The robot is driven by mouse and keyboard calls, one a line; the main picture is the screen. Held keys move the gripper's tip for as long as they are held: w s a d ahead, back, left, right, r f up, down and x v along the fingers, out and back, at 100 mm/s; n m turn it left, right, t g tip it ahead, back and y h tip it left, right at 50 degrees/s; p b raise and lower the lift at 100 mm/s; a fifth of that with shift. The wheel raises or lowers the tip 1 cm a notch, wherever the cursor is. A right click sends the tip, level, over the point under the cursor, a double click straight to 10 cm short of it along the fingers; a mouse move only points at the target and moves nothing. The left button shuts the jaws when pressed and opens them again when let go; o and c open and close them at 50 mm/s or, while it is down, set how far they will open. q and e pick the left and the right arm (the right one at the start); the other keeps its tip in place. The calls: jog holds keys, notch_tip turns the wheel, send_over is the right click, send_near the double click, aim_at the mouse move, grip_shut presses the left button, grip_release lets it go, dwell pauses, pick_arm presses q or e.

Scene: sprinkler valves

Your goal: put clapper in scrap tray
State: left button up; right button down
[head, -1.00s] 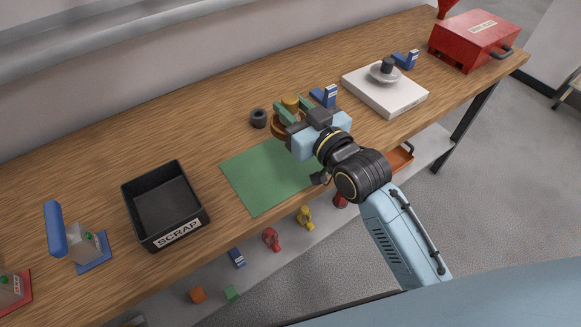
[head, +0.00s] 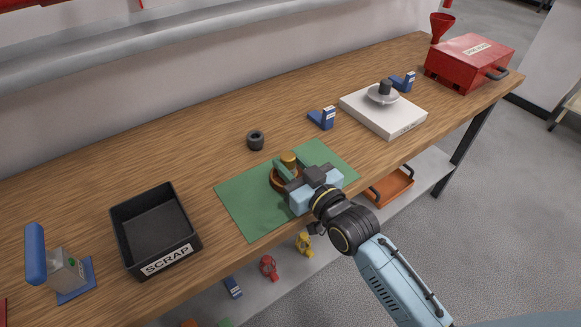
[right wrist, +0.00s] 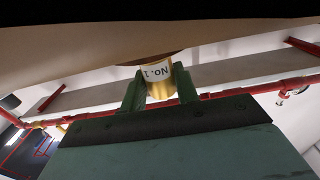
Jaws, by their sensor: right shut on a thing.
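The clapper, a copper-brown disc with a brass stub (head: 289,159), is between the green fingers of my right gripper (head: 286,171), over the green mat (head: 243,207) in the head view. I cannot tell if the disc touches the mat. In the right wrist view the fingers are shut on the brass stub (right wrist: 157,76), which has a white "No. 1" label, partly cut off. The scrap tray (head: 183,254) is a black open box labelled SCRAP, left of the mat, and looks empty. My left gripper is not in view.
A dark ring (head: 255,140) lies behind the mat. Blue blocks (head: 323,119), a white plate with a metal piece (head: 383,118) and a red box (head: 468,65) stand to the right. A blue-handled stand (head: 65,274) is left of the tray. Bench between tray and mat is clear.

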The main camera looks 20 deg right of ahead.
jog(key=shift+f, duration=0.15)
jog(key=c, duration=1.1)
grip_release()
jog(key=shift+f, duration=0.1)
jog(key=shift+o, duration=0.2)
